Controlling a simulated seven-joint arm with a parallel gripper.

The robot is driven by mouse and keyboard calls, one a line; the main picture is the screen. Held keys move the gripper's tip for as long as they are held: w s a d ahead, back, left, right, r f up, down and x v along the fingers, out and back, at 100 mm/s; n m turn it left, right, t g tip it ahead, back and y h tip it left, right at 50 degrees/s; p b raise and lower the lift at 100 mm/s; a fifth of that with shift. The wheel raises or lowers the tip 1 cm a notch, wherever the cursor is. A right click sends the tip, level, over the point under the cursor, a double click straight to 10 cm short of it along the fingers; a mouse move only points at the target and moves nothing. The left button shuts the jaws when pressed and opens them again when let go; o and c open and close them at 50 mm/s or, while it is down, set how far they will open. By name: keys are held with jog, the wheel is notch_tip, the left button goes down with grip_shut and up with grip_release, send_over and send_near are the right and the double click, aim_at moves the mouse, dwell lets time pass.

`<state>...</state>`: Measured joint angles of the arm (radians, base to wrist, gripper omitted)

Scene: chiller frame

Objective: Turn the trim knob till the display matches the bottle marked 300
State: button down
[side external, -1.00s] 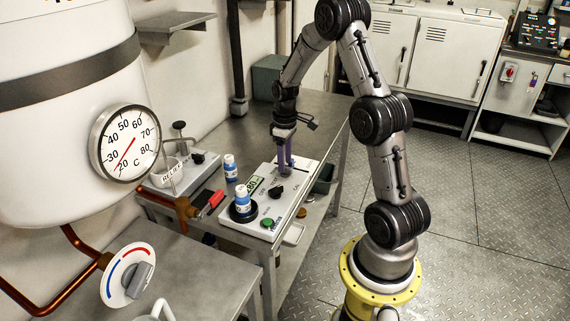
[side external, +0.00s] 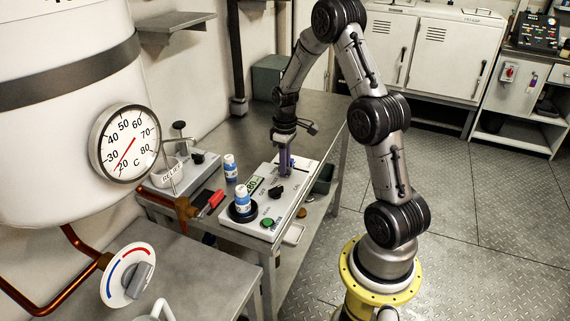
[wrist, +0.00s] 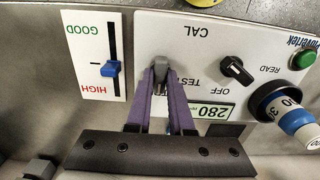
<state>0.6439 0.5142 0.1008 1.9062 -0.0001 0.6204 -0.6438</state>
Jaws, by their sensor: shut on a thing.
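The trim knob (wrist: 160,66) is a small grey knob on the white instrument panel, near the CAL lettering. My gripper (wrist: 161,82) has its purple fingers closed around it. In the side view my gripper (side external: 284,170) points straight down at the panel, and the knob is hidden there. The display (wrist: 217,111) reads 280 in the wrist view. A blue and white bottle (wrist: 292,122) stands in a dark round holder; the digits near it are only partly legible. It also shows in the side view (side external: 242,201).
A second blue and white bottle (side external: 230,170) stands behind the panel. A black selector knob (wrist: 237,70) and a green button (wrist: 303,61) are beside the trim knob. A blue slider (wrist: 111,69) sits on a GOOD/HIGH scale. A red-handled valve (side external: 211,201) stands left of the panel.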

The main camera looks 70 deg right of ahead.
jog(key=m, duration=0.4)
dwell(0.3)
jog(key=c, duration=0.8)
grip_release()
jog(key=shift+r, duration=0.15)
notch_tip(320, 180, up, 14)
jog(key=shift+f, duration=0.2)
